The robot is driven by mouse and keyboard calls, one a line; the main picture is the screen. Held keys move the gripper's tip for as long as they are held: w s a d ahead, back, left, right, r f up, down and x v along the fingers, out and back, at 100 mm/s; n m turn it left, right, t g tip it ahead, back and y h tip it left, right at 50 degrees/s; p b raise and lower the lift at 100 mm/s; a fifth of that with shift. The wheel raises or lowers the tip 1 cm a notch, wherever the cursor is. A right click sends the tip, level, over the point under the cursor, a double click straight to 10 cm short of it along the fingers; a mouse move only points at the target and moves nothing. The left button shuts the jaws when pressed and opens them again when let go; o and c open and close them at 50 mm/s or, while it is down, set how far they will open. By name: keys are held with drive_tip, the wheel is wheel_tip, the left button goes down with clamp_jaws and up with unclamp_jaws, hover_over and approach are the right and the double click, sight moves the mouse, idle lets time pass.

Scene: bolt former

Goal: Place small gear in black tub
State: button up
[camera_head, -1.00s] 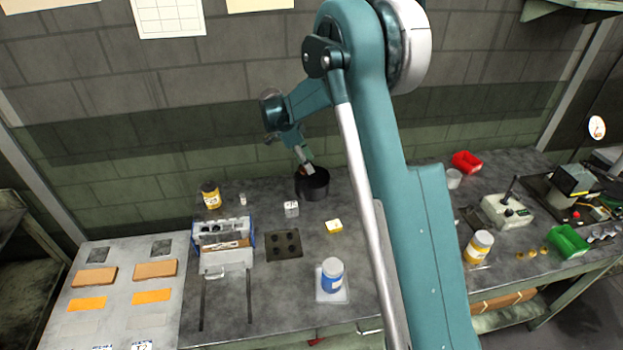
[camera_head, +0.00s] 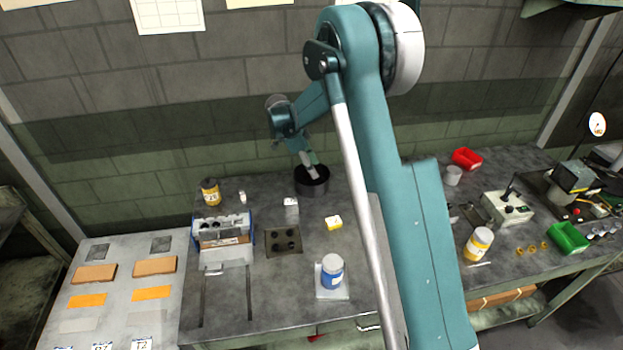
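The black tub (camera_head: 312,188) stands upright on the grey workbench near the wall, behind the dark plate with holes. My gripper (camera_head: 313,173) points down at the tub's mouth, its tip at or just inside the rim. The fingers are small in the picture, and I cannot tell whether they are open or shut. I cannot make out the small gear; the inside of the tub is dark and partly covered by my gripper.
Left of the tub are a yellow-labelled jar (camera_head: 210,192), a small white block (camera_head: 291,203) and a blue-and-white rack (camera_head: 222,240). A red bin (camera_head: 466,159) is right of my arm.

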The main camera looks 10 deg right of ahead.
drive_tip(key=shift+f, duration=0.95)
drive_tip(key=shift+f, duration=1.85)
drive_tip(key=shift+f+b, duration=0.2)
drive_tip(key=shift+b, duration=0.1)
drive_tip(key=o, duration=0.9)
drive_tip(key=shift+r, duration=0.15)
drive_tip(key=p+v, duration=0.1)
drive_tip(key=v, duration=1.1)
